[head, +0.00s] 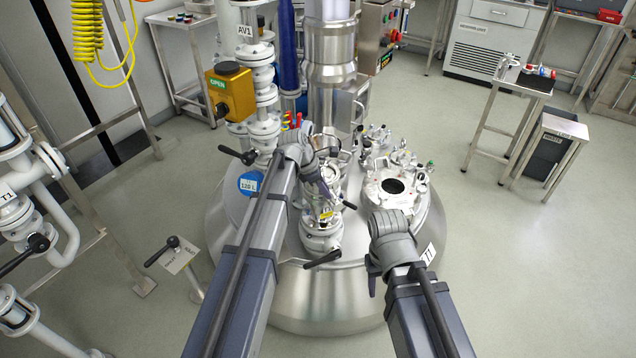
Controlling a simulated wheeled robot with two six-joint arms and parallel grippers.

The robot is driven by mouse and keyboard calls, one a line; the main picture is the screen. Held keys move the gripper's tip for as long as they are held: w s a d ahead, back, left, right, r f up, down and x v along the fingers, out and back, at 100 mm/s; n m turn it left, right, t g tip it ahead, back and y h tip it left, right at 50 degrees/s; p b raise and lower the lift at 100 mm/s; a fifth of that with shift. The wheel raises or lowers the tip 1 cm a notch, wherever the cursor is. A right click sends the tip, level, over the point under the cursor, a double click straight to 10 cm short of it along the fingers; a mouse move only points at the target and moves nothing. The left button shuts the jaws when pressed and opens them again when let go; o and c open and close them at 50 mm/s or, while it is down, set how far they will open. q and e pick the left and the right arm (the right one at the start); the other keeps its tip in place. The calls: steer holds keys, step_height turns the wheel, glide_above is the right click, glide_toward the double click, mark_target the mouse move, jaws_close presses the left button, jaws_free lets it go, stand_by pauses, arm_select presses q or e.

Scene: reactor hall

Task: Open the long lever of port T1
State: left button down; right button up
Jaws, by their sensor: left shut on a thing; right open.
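The steel reactor vessel (325,305) stands in front of me with several fittings on its lid. A T1 label (429,253) is on its right shoulder. My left gripper (324,184) is over the middle fittings, beside a valve port (322,228) with a yellow band. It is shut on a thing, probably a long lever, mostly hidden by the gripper. Black-handled levers show at the port's front (322,259), at its right (347,204) and at the left pipe (238,154). My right gripper (373,283) is open and empty, in front of the open round hatch (393,186).
A pipe column with an AV1 label (245,31) and a yellow actuator (230,92) rises behind left. Another T1 label (6,194) is on white piping at the left edge. A small lever stand (180,255) is left of the vessel.

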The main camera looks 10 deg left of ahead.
mark_target(338, 200)
arm_select(q)
steer(key=shift+w+d+r+g+y+p, duration=0.25)
steer(key=shift+w+d+g+y+p, duration=0.1)
steer(key=shift+w+d+y+p, duration=0.15)
steer(key=shift+w+d+r+g+y+p, duration=0.25)
steer(key=shift+w+d+g+y+p, duration=0.1)
steer(key=shift+d+y, duration=0.2)
steer(key=shift+w+d+g+y, duration=0.2)
steer(key=shift+d+g+y, duration=0.15)
steer(key=shift+d+y, duration=0.15)
steer(key=shift+w+d+g+y, duration=0.2)
steer(key=shift+d+g+y, duration=0.15)
steer(key=shift+d+y, duration=0.1)
steer(key=c, duration=0.7)
jaws_free()
steer(key=shift+a+r+p, duration=0.1)
steer(key=shift+p, duration=0.2)
step_height(338, 200, up, 8)
steer(key=p, duration=0.7)
steer(key=shift+f, duration=0.25)
steer(key=shift+w, duration=0.1)
